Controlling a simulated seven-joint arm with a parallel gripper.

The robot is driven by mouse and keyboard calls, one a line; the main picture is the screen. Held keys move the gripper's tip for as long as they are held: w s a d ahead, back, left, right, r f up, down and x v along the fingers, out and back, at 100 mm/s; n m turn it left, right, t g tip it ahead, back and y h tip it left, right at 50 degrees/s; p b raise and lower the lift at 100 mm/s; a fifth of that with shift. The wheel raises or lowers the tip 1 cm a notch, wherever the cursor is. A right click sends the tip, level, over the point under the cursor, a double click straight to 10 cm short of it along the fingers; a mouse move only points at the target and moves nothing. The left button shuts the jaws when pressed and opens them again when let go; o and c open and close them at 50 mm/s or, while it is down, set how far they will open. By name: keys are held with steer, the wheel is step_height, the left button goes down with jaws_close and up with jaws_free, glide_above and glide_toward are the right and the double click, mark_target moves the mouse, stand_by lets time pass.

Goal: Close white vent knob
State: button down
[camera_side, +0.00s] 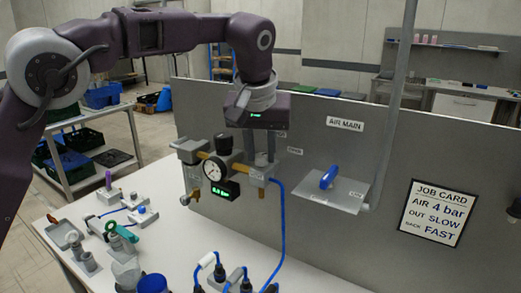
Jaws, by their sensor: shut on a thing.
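My gripper (261,148) points down over the right end of the air unit on the grey panel. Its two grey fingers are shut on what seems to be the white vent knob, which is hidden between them. The air unit's grey end block (258,173) is just below the fingertips. Left of it are a round pressure gauge (214,169), a black knob (223,143) and a green-lit digital readout (226,191) whose figures are too small to read surely. A yellow lever (202,155) is beside the gauge.
A blue handle (328,177) stands on a grey plate right of the unit. A blue hose (282,225) hangs from the unit to the white table (196,245). Tools and fittings crowd the table's left side and front. A job card (434,212) is on the panel.

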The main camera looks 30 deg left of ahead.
steer(key=shift+d+n+g+y, duration=0.1)
steer(key=shift+n+g+y, duration=0.2)
steer(key=shift+n, duration=0.7)
steer(key=shift+d+n+g+y, duration=0.1)
steer(key=shift+n+y, duration=0.3)
steer(key=shift+n, duration=0.6)
steer(key=c, duration=1.1)
jaws_free()
steer(key=shift+a, duration=0.1)
steer(key=shift+r, duration=0.1)
steer(key=v, duration=0.4)
steer(key=shift+r, duration=0.35)
steer(key=s+d, duration=0.8)
steer(key=d, duration=0.1)
steer(key=shift+s, duration=0.25)
